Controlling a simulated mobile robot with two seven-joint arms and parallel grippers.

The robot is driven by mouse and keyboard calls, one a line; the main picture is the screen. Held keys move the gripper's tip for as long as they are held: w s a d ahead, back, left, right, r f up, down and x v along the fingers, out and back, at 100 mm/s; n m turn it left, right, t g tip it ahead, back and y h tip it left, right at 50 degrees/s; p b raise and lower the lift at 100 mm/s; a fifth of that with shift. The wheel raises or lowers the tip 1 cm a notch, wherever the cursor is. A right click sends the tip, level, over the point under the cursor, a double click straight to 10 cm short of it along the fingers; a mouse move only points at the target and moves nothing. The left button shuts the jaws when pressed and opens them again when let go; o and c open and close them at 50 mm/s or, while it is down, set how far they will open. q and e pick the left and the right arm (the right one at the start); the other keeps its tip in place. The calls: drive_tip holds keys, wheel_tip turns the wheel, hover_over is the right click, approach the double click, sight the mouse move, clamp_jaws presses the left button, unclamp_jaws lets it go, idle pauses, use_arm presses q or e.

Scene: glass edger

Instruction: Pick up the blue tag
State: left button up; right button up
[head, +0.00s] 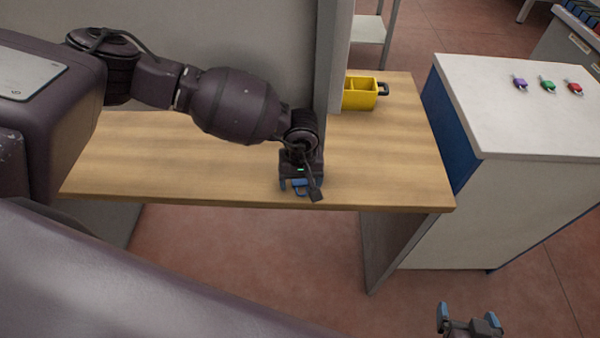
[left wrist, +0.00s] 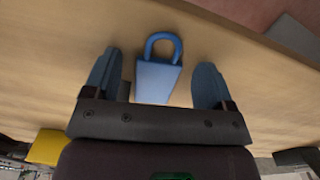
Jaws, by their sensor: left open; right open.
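The blue tag (left wrist: 157,82) is shaped like a padlock, with a flat body and a looped shackle. In the left wrist view it lies on the wooden table between the two fingers of my left gripper (left wrist: 156,76), with a gap on each side. My right gripper (head: 468,321) is open and empty at the bottom right, over the floor and away from the table.
The wooden table (head: 400,160) has a yellow bin (head: 361,93) at its back right and a grey upright panel (head: 339,60) behind my left arm.

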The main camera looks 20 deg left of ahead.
sight(299, 183)
use_arm(q)
drive_tip(key=shift+f, duration=0.1)
idle(0.6)
drive_tip(key=c, duration=1.1)
drive_tip(key=shift+o, duration=0.2)
drive_tip(key=shift+r, duration=0.2)
drive_tip(key=r+b, duration=0.1)
drive_tip(key=r, duration=0.2)
drive_tip(key=shift+a+r, duration=0.2)
drive_tip(key=s+a, duration=0.1)
drive_tip(key=a, duration=0.4)
drive_tip(key=s+a+b, duration=0.1)
drive_tip(key=s+a, duration=0.1)
drive_tip(key=a, duration=0.3)
drive_tip(key=s+a+b, duration=0.1)
drive_tip(key=a, duration=0.5)
drive_tip(key=shift+s, duration=0.35)
drive_tip(key=shift+s+a+b, duration=0.15)
drive_tip(key=shift+a+b, duration=0.15)
drive_tip(key=shift+a, duration=0.05)
